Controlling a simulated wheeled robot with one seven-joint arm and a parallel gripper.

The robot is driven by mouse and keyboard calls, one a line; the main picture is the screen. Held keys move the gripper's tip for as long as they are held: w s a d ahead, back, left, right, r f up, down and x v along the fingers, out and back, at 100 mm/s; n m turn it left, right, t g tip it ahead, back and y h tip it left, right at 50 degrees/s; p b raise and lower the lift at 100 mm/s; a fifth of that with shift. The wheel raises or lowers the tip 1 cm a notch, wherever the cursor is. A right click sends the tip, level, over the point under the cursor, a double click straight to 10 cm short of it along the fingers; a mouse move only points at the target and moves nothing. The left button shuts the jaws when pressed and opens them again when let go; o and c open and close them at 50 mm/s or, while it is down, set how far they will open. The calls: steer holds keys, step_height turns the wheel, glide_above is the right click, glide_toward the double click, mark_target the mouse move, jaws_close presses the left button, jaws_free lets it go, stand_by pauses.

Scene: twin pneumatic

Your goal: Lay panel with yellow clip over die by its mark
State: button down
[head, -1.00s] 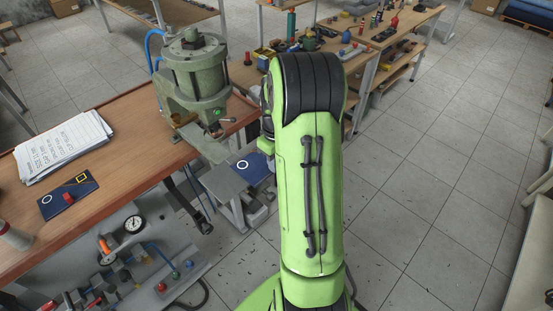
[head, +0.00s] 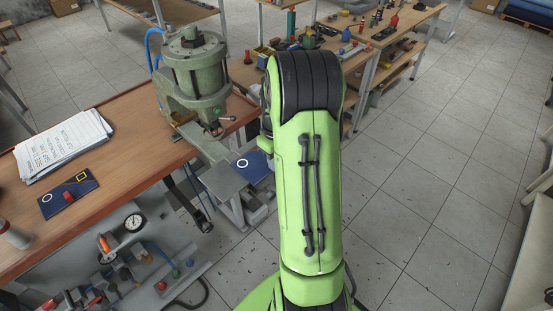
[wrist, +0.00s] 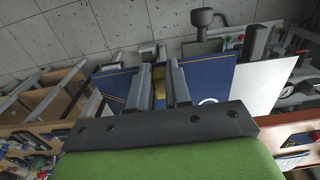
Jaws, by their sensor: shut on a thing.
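My gripper (wrist: 161,88) is shut on the yellow clip (wrist: 160,86) of a dark blue panel (wrist: 205,76). The panel spreads out on both sides of the fingers. A white ring mark on the panel shows to the right of the fingers in the wrist view, partly cut off by my gripper's body. In the head view my arm hides the gripper and clip, but part of the blue panel (head: 257,170) with its white ring shows left of the arm. The green press (head: 197,78) stands just left of it. I cannot make out the die clearly.
A second blue panel (head: 68,194) with a red clip (head: 69,195), white ring and yellow square outline lies on the wooden bench (head: 125,140). Papers (head: 62,144) lie behind it. Pneumatic fittings and a gauge (head: 134,222) sit at the front. Floor at right is clear.

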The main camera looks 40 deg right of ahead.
steer(key=shift+f, duration=0.3)
steer(key=c, duration=1)
jaws_free()
step_height(320, 180, up, 16)
steer(key=shift+f+p, duration=0.1)
steer(key=shift+p, duration=0.8)
